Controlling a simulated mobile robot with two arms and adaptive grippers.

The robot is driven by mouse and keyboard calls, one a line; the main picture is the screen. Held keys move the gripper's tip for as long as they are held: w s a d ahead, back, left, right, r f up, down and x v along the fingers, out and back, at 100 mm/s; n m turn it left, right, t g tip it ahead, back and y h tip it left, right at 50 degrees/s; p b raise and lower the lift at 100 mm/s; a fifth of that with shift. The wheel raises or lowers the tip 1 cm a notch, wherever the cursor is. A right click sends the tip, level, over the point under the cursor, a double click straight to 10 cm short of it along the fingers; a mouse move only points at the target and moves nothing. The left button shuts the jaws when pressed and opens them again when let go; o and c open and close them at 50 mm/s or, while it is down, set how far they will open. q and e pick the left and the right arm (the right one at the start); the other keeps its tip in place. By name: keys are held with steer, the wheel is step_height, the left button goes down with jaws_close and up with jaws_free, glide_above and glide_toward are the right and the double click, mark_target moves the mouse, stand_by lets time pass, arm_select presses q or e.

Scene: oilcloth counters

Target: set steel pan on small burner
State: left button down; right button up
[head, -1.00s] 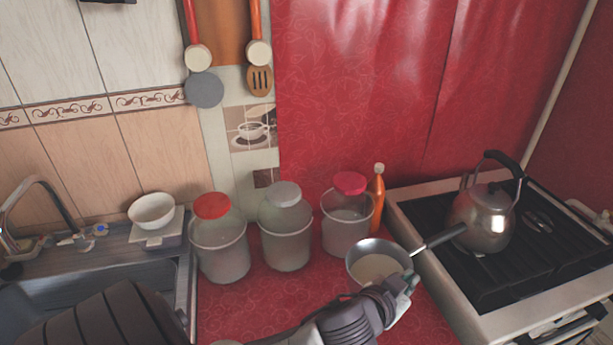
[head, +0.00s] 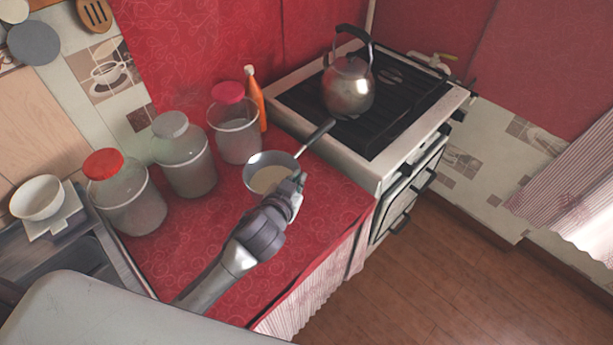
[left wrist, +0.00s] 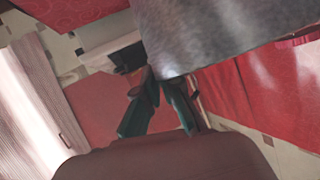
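The steel pan (head: 262,181), with pale contents and a dark handle, is at the counter's right end, its handle reaching over the stove's edge. Whether its base touches the counter is unclear. My left gripper (head: 297,190) is at its near right rim. In the left wrist view the fingers (left wrist: 165,84) are close together with the edge of the pan's grey wall (left wrist: 225,32) between their tips; they look shut on it. The stove (head: 362,172) has a dark grate (head: 398,118); I cannot make out the small burner clearly. My right gripper is not in view.
A steel kettle (head: 348,90) stands on the grate's left part; the grate's right and near parts are free. A white bowl (head: 38,198) is at far left.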

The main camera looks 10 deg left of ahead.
arm_select(q)
steer(key=b, duration=0.3)
glide_above(267, 185)
steer(key=s+d, duration=0.3)
step_height(267, 185, down, 4)
steer(key=shift+a+r, duration=0.1)
steer(key=shift+r, duration=0.1)
steer(key=shift+a+f, duration=0.15)
steer(key=shift+a, duration=0.2)
steer(key=shift+a+f+b, duration=0.1)
steer(key=shift+a+b, duration=0.15)
steer(key=shift+b, duration=0.1)
steer(key=shift+f, duration=0.2)
step_height(267, 185, down, 4)
steer(key=b, duration=0.4)
steer(key=shift+r, duration=0.25)
